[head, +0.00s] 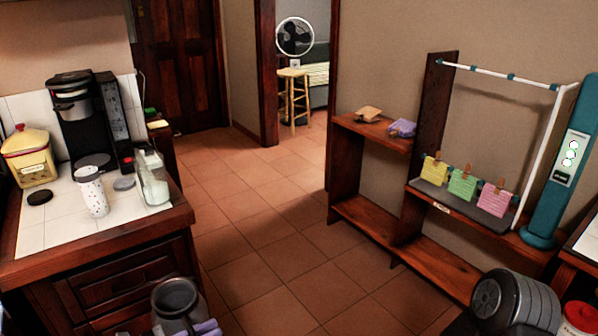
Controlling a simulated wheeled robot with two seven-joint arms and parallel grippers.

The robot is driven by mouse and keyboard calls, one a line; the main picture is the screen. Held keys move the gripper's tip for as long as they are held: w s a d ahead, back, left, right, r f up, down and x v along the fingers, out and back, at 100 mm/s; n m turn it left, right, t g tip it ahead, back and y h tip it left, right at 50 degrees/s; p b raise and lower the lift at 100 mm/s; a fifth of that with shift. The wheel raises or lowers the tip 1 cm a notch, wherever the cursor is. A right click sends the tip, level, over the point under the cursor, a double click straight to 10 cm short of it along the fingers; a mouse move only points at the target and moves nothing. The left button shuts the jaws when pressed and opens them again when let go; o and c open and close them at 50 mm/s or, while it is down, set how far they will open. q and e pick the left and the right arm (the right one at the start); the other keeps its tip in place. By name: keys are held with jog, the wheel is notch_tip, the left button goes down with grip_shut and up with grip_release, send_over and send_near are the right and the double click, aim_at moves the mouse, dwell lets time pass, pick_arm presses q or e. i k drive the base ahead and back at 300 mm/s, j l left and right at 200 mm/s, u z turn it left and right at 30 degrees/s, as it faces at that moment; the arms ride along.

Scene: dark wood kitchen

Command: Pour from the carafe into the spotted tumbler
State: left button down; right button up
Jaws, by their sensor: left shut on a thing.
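The spotted tumbler (92,192), white with small dark spots, stands upright on the white tiled counter in front of the coffee maker. A dark grey vessel with a wide open mouth, which I take to be the carafe (177,298), is low in the view, in front of the counter's drawers. My left gripper (206,328) shows as pale lavender parts at the bottom edge, shut on this dark vessel. The vessel is below and to the right of the tumbler, apart from it. Its contents cannot be made out.
A clear glass container (152,178) with whitish contents stands right of the tumbler near the counter edge. A black coffee maker (90,120) and a yellow canister (30,158) stand behind. Small discs lie beside the tumbler. The tiled floor (265,220) is clear.

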aim_at(88, 178)
jog(key=i+u, duration=0.1)
jog(key=u, duration=0.35)
jog(key=i+u, duration=0.1)
jog(key=u, duration=0.35)
jog(key=l+u, duration=0.1)
jog(key=u, duration=0.3)
jog(key=i+l+u, duration=0.1)
jog(key=u, duration=0.35)
jog(key=i+l+u, duration=0.2)
jog(key=l, duration=0.2)
jog(key=i+l+u, duration=0.15)
jog(key=l, duration=0.3)
jog(key=i+l+u, duration=0.2)
jog(key=l, duration=0.25)
jog(key=l+u, duration=0.2)
jog(key=l, duration=0.25)
jog(key=i+l+u, duration=0.15)
jog(key=l, duration=1.05)
jog(key=k, duration=1.2)
jog(key=z, duration=0.45)
